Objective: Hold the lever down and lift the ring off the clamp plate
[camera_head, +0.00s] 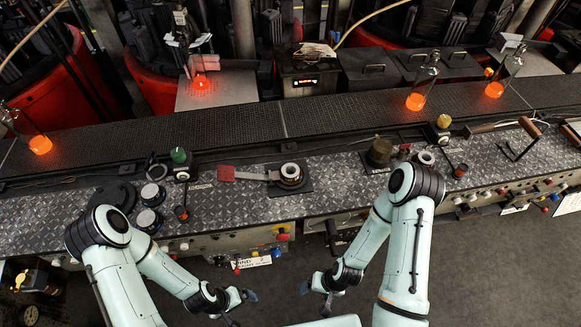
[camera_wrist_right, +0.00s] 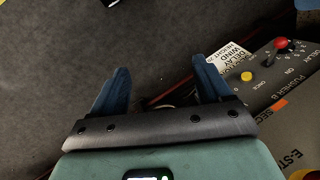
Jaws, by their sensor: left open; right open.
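The lever with a flat red handle (camera_head: 227,174) lies on the diamond-plate bench top in the head view and points left from the clamp. The silver ring (camera_head: 290,170) sits on the dark square clamp plate (camera_head: 303,188), at the lever's right end. My left gripper (camera_head: 243,307) is open and empty, in front of and below the bench's front edge. My right gripper (camera_head: 314,298) is also open and empty, to its right. The right wrist view shows my right gripper's two blue fingers (camera_wrist_right: 163,82) apart with nothing between them. Neither gripper touches the lever or ring.
A green knob (camera_head: 179,155) and round dials stand left of the lever. A brown cylinder (camera_head: 380,150) and a second metal ring (camera_head: 426,158) stand right. The front panel carries a red button (camera_wrist_right: 281,43) and labels.

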